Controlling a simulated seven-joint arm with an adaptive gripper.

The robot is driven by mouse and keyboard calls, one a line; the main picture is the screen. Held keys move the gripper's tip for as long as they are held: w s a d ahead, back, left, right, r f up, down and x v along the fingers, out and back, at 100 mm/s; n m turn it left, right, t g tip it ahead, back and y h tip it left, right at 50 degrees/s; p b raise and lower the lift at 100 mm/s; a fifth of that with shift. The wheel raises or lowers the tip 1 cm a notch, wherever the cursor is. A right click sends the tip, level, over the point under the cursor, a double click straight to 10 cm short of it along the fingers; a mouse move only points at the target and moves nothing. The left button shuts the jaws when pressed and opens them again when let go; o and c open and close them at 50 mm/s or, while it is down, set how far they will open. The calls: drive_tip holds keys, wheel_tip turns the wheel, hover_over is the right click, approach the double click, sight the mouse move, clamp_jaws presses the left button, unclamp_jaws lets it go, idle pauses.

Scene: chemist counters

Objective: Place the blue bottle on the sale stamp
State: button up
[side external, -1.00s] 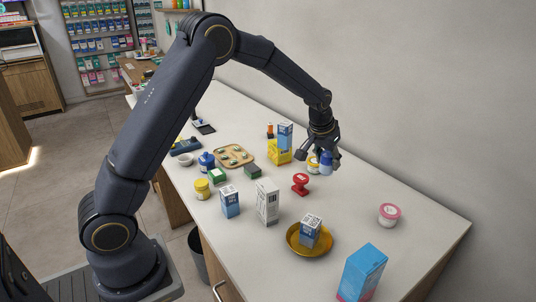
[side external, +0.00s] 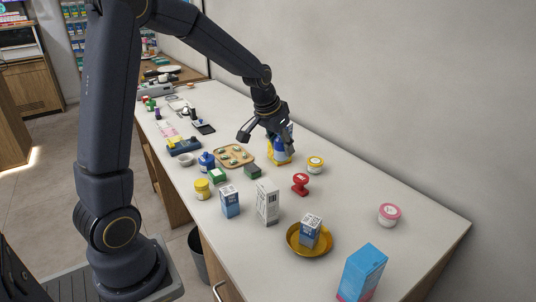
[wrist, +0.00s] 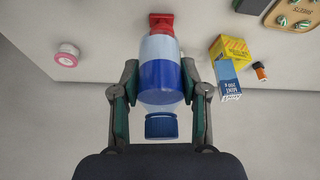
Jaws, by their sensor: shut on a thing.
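The blue bottle (wrist: 160,82) is in my gripper (wrist: 160,95), with one finger on each side of it, in the wrist view. It has a clear body, a blue label band and a blue cap turned towards the camera. In the side view the bottle (side external: 282,152) hangs under my gripper (side external: 270,138), in front of the yellow box. The red stamp (side external: 300,184) stands on the counter to the right of and nearer than the bottle. In the wrist view the red stamp (wrist: 161,22) shows just past the bottle's far end, partly hidden.
White boxes (side external: 267,203) and a gold bowl (side external: 293,244) are nearer. The counter's right side is mostly clear.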

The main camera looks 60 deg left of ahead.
drive_tip(key=w+f, duration=0.2)
drive_tip(key=w, duration=0.1)
drive_tip(key=w+a+f, duration=0.1)
drive_tip(key=w+f, duration=0.2)
drive_tip(key=w+a+f, duration=0.1)
drive_tip(key=w+f, duration=0.2)
drive_tip(key=w, duration=0.1)
drive_tip(key=shift+f, duration=1.65)
drive_tip(key=shift+f, duration=0.2)
drive_tip(key=o, duration=1.2)
drive_tip(key=shift+c, duration=0.2)
drive_tip(key=shift+r, duration=0.15)
